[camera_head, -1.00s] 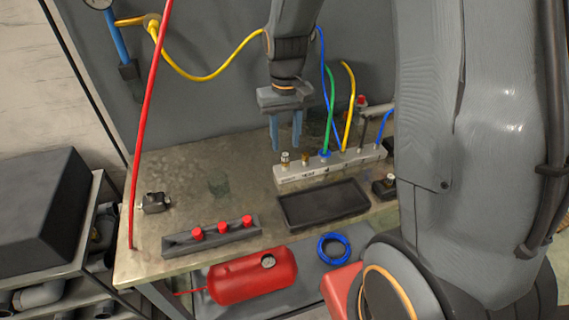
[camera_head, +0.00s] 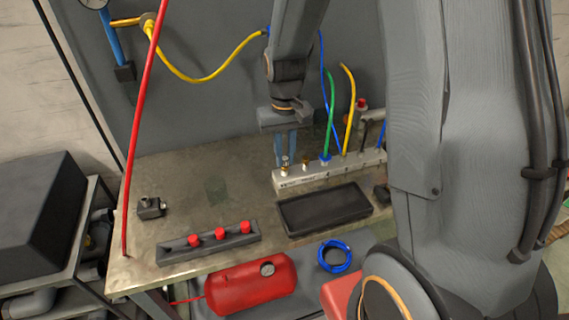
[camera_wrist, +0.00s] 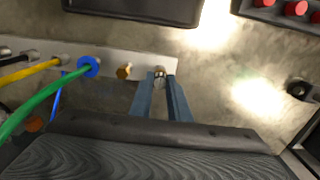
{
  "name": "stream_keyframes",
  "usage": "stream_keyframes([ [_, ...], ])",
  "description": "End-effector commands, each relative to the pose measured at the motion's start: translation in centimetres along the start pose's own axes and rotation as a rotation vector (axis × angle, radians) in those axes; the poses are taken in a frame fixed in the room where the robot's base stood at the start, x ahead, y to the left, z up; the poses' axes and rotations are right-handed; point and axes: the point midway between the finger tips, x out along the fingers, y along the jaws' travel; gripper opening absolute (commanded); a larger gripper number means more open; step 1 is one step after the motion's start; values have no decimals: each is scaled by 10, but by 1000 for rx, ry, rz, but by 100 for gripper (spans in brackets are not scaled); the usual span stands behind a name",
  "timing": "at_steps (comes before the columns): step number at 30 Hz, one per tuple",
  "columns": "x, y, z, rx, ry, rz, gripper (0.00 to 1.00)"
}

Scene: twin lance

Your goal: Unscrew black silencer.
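A light grey manifold block (camera_head: 318,175) lies at the back of the workbench. It also shows in the wrist view (camera_wrist: 110,60). A small silvery fitting (camera_wrist: 159,71) with a dark part sits at its end, the left end in the head view. I cannot tell for sure whether it is the black silencer. A brass fitting (camera_wrist: 124,71) stands beside it. My gripper (camera_wrist: 159,80) has its two blue fingers apart, with tips on either side of the silvery fitting. A gap between the fingers shows, and contact is not clear. In the head view my gripper (camera_head: 285,160) points down.
Green (camera_head: 329,110) and yellow (camera_head: 348,100) hoses rise near the brass fitting. A black tray (camera_head: 325,208) lies in front of the block. A rack with red caps (camera_head: 210,247) and a small dark metal part (camera_head: 150,207) are to the left. The bench between is clear.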

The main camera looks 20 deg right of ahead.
Motion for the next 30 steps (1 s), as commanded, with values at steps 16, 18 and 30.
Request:
stream_keyframes([
  [16,-1,0,0,102,-1,0,29],
  [18,-1,0,1,193,-1,0,29],
  [30,-1,0,1,713,-1,0,29],
])
